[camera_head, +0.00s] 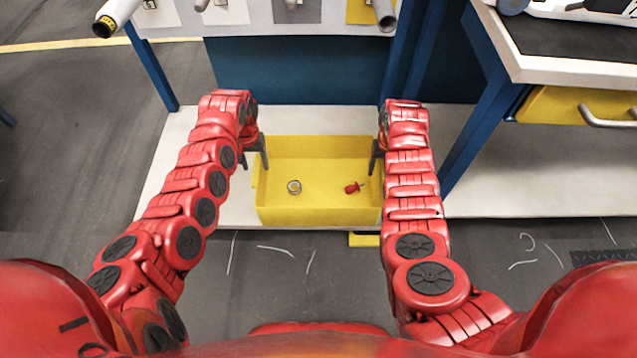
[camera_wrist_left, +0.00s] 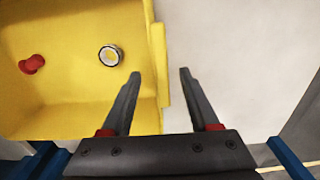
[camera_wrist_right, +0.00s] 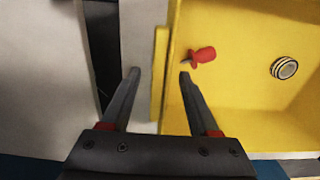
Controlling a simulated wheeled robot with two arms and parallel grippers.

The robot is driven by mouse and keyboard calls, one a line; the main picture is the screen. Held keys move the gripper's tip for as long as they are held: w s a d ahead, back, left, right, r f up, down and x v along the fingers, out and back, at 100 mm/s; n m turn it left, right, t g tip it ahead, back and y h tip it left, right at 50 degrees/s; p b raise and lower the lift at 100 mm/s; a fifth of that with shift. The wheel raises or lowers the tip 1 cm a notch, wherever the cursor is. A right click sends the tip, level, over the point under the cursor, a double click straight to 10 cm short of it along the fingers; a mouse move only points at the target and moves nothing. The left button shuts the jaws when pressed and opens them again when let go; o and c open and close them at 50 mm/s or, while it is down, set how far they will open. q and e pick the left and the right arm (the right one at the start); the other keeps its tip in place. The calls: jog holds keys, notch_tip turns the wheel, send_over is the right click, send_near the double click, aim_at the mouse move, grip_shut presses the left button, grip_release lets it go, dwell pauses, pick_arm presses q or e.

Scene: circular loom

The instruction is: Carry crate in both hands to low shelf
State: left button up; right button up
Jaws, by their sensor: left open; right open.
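A yellow crate (camera_head: 318,213) rests on the low white shelf (camera_head: 185,185) under the blue workbench. A round metal-rimmed piece (camera_head: 294,187) and a small red-handled tool (camera_head: 353,187) lie inside it. My left gripper (camera_head: 254,160) is open at the crate's left side. In the left wrist view its fingers stand either side of the crate's side ledge (camera_wrist_left: 160,65). My right gripper (camera_head: 377,160) is open at the crate's right side. In the right wrist view its fingers also stand either side of a side ledge (camera_wrist_right: 158,80). Whether any finger touches is unclear.
Blue bench legs (camera_head: 152,65) stand to the left and right, with a blue panel (camera_head: 300,70) behind. A yellow drawer (camera_head: 575,107) with a metal handle hangs at the right. White shelf surface is bare on both sides of the crate. A small yellow piece (camera_head: 364,240) shows below the shelf edge.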

pick_arm(q)
jog(key=shift+f, duration=0.9)
pick_arm(e)
jog(key=shift+f, duration=0.85)
pick_arm(q)
grip_shut()
pick_arm(e)
grip_shut()
